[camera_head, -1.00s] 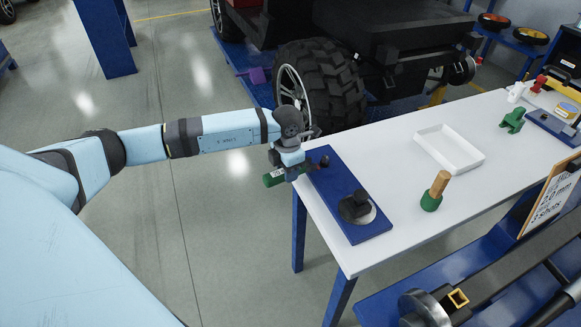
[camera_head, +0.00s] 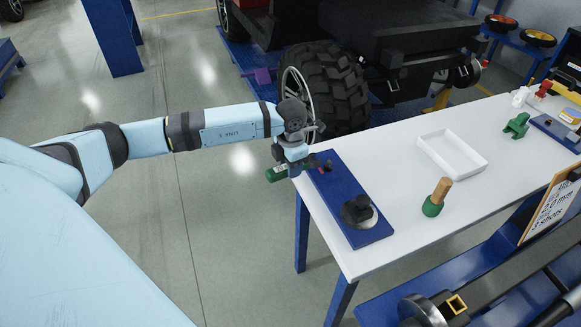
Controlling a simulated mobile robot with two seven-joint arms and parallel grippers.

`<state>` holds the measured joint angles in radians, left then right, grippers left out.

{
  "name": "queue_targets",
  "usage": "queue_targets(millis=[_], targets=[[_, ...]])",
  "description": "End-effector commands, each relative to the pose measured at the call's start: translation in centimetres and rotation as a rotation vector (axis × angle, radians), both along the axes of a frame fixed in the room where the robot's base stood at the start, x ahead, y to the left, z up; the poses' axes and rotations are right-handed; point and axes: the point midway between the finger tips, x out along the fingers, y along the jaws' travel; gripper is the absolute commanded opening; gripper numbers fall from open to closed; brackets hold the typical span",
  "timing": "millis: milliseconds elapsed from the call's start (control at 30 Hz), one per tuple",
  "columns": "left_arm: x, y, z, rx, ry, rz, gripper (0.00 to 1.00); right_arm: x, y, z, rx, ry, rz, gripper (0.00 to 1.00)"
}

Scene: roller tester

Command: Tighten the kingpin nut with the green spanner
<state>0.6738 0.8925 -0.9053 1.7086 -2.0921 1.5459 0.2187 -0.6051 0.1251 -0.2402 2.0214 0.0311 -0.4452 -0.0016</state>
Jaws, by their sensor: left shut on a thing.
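My left gripper (camera_head: 300,167) is shut on the green spanner (camera_head: 277,173) at the table's near-left corner. The green handle sticks out to the left of the fingers, past the table edge. A dark end (camera_head: 327,166) shows to the right, over or at the far end of a blue plate (camera_head: 341,198). A black knob-like part on a round base (camera_head: 358,211) stands at the plate's near end, apart from the gripper. I cannot tell which part is the kingpin nut, or whether the spanner touches anything. My right gripper is not in view.
The white table (camera_head: 395,180) holds an open white tray (camera_head: 452,152), a green piece with a wooden handle (camera_head: 436,197) and a green block (camera_head: 516,125). A vehicle with a large tyre (camera_head: 340,90) stands behind. Dark bars and a sign fill the lower right.

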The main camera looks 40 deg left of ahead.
Motion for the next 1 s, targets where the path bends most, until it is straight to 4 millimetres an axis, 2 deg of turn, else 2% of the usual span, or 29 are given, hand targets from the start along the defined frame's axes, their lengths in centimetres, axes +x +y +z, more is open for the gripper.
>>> queue_targets(millis=[33, 133, 467, 800, 1000], targets=[[0.0, 0.0, 0.8, 0.000, -0.001, 0.000, 0.00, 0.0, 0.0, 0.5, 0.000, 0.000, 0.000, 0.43], [0.0, 0.0, 1.4, 0.000, 0.000, 0.000, 0.00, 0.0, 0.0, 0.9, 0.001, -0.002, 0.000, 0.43], [0.0, 0.0, 1.4, 0.000, 0.000, 0.003, 0.00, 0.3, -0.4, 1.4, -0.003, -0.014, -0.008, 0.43], [-0.9, -3.1, 1.6, -0.001, 0.000, 0.248, 0.00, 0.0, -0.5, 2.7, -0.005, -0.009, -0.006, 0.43], [-1.0, -3.8, 1.4, 0.000, -0.001, 0.309, 0.00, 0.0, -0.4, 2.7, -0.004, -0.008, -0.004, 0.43]])
